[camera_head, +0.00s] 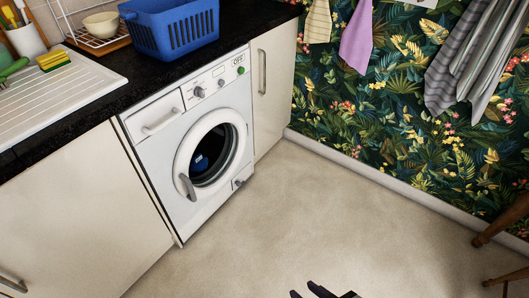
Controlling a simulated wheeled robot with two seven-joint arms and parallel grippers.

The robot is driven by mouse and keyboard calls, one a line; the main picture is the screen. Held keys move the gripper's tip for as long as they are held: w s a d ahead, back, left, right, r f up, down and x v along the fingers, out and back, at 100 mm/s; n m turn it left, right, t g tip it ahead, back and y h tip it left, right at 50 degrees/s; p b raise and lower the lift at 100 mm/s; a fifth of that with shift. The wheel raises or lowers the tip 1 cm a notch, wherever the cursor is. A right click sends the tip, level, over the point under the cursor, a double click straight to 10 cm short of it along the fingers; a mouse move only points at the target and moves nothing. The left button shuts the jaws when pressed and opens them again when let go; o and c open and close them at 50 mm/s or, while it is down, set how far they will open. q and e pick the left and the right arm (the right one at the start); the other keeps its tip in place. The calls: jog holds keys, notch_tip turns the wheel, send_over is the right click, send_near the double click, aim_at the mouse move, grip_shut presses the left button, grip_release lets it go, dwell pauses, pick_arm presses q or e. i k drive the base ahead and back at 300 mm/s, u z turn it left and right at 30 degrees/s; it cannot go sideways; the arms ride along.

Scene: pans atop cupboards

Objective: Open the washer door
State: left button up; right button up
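The white washer (158,164) stands under the dark counter, left of centre. Its round door (181,157) has a white ring and dark glass and looks closed against the front. A grey handle (188,187) sits on the door's lower left edge. Something blue shows behind the glass. Dark tips of my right gripper (322,291) show at the bottom edge, over the floor and well apart from the washer. Most of this gripper is cut off, so its opening is unclear. My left gripper is out of view.
A blue basket (172,30) stands on the counter (105,65) above the washer. White cupboards (75,215) flank the washer. A wooden chair or stool leg (500,222) is at the far right. The beige floor (300,215) before the washer is clear.

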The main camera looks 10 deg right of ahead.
aim_at(182, 181)
jog(key=u, duration=0.55)
jog(key=k, duration=0.65)
jog(key=u, duration=0.95)
jog(key=i, duration=0.95)
jog(key=z, duration=0.55)
jog(key=i, duration=0.85)
jog(key=z, duration=0.9)
